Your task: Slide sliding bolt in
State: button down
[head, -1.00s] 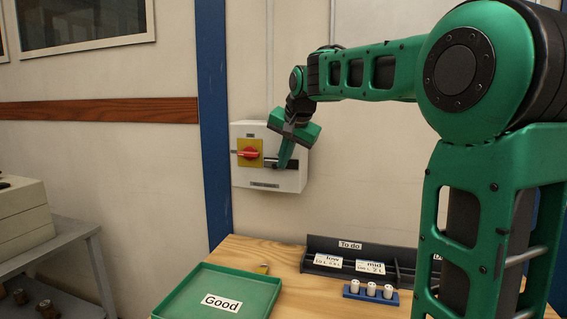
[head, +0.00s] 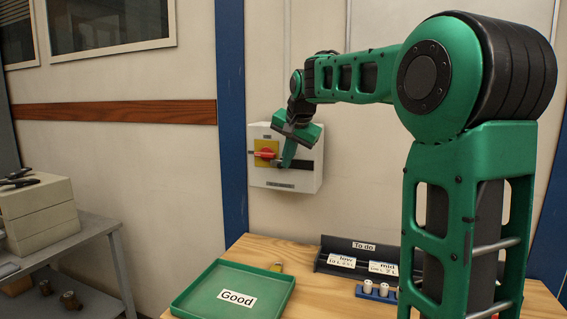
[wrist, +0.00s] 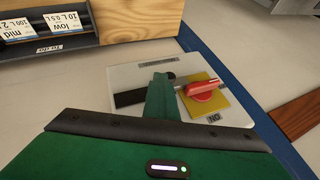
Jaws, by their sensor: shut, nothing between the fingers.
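A pale box (head: 312,155) on the wall carries a red rotary handle (head: 267,153) on a yellow plate (head: 262,146). A dark rail (head: 302,165) runs to the right of the handle. The small grey sliding bolt (wrist: 181,81) shows in the wrist view between my finger and the red handle (wrist: 202,91), its end near or at the handle's edge. I cannot tell if it passes under the handle. My gripper (head: 284,164) is shut, its tip at the rail beside the bolt; it also shows in the wrist view (wrist: 160,82). My finger hides part of the bolt and rail.
A wooden table below holds a green tray (head: 190,304) labelled Good and a dark To do rack (head: 330,243) with cards. A small blue holder (head: 366,291) with white cylinders stands before it. A blue post (head: 231,110) is left of the box.

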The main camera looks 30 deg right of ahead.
jog(key=shift+w+a, duration=0.1)
jog(key=shift+a, duration=0.1)
jog(key=s+d+r, duration=0.1)
jog(key=s+r, duration=0.7)
jog(key=s, duration=0.1)
jog(key=shift+r, duration=0.4)
jog(key=shift+s+f, duration=0.1)
jog(key=s+a+f+n+g, duration=0.1)
jog(key=s+f+n+g, duration=0.1)
jog(key=s+f, duration=1.5)
jog(key=s+a+f+n+g+y, duration=0.1)
jog(key=s+a+f+n+g, duration=0.1)
jog(key=s+f, duration=1.5)
jog(key=n+g, duration=0.1)
jog(key=g, duration=0.1)
jog(key=shift+a+g+y, duration=0.25)
jog(key=shift+g+y, duration=0.05)
